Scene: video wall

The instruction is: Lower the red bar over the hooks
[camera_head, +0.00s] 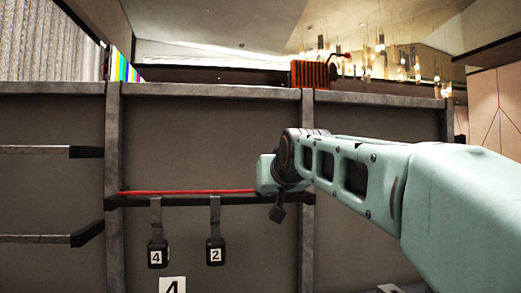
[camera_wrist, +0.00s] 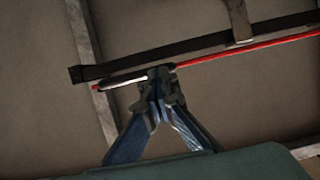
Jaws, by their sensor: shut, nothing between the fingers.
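The thin red bar (camera_head: 190,192) runs level just above the dark rail (camera_head: 180,201) on the grey wall panel. In the wrist view the red bar (camera_wrist: 250,49) slants beside the dark rail (camera_wrist: 205,47), with a light grey piece (camera_wrist: 125,79) near its left end. Two black hangers, tagged 4 (camera_head: 157,252) and 2 (camera_head: 215,250), hang from the rail on straps. My gripper (camera_wrist: 162,76) is shut and empty, its fingertips overlapping the bar in view; contact cannot be told. In the head view my arm mostly hides the gripper at the rail's right end.
Upright posts (camera_head: 113,180) divide the wall panels. Two dark-ended arms (camera_head: 86,152) stick out at the left. A red ribbed box (camera_head: 310,75) stands on the wall's top ledge. A card marked 4 (camera_head: 172,285) shows at the bottom. Space before the middle panel looks clear.

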